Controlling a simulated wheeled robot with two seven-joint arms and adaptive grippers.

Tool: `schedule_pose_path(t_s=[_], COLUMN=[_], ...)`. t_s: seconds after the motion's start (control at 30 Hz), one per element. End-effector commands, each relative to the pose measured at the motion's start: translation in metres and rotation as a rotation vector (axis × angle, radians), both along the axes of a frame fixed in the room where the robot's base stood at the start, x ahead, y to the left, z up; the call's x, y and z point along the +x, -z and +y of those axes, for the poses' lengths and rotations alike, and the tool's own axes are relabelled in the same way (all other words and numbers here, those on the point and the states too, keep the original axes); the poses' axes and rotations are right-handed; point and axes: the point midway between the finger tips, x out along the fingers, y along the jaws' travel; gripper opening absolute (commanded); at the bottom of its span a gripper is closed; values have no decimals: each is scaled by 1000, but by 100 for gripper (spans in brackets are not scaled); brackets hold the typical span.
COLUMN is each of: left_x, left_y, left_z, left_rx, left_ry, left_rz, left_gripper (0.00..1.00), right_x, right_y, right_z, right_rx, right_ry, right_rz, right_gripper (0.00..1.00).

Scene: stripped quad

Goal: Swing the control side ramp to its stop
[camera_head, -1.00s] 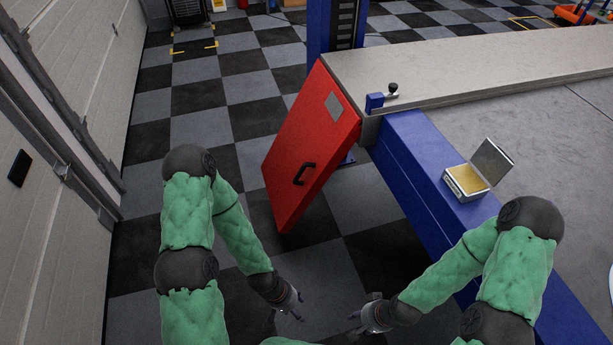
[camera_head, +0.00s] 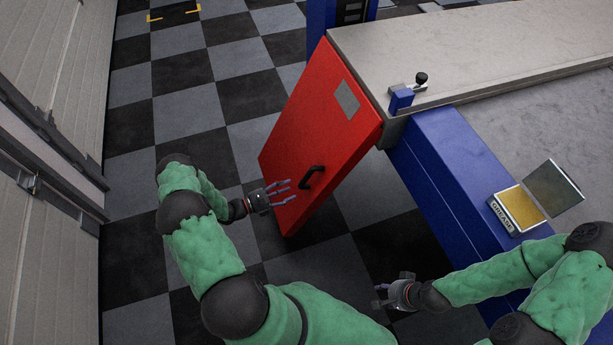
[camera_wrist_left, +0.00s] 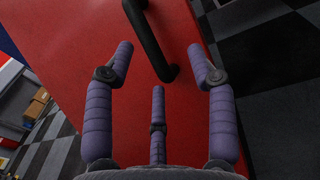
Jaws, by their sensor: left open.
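The red ramp (camera_head: 318,128) hangs slanted from the end of the grey lift platform (camera_head: 445,60), with a grey label plate and a black handle (camera_head: 313,177) on its face. My left gripper (camera_head: 285,192) is open, just left of the handle in the head view. In the left wrist view the handle (camera_wrist_left: 152,45) lies ahead of the spread purple fingers (camera_wrist_left: 160,75), its lower end between their tips. The fingers do not close on it. My right gripper (camera_head: 383,295) is low, beside the blue beam, with nothing visible in it; its fingers are too small to judge.
A blue latch with a black knob (camera_head: 403,97) sits at the platform corner. A panelled wall (camera_head: 40,90) stands left. Checkered floor (camera_head: 200,100) is clear between.

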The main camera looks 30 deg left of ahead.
Motion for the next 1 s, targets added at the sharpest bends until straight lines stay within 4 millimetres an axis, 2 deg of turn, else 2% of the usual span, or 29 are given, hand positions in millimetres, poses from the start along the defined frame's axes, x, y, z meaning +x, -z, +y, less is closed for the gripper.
schedule_pose_path(t_s=[0.07,0.17,0.7,1.0], left_x=[1,5,78,94], left_y=[-2,-4,-3,-4], left_z=[15,19,-25,-34], left_rx=[-11,-15,-15,-15], left_ry=[-48,-66,-62,-64], left_rz=[-27,-40,-40,-39], left_gripper=[56,56,56,56], right_x=[0,0,0,0], right_y=[1,2,24,28], right_z=[0,0,0,0], right_rx=[0,0,0,0], right_ry=[0,0,0,0], right_rz=[0,0,0,0], right_gripper=[40,40,40,40])
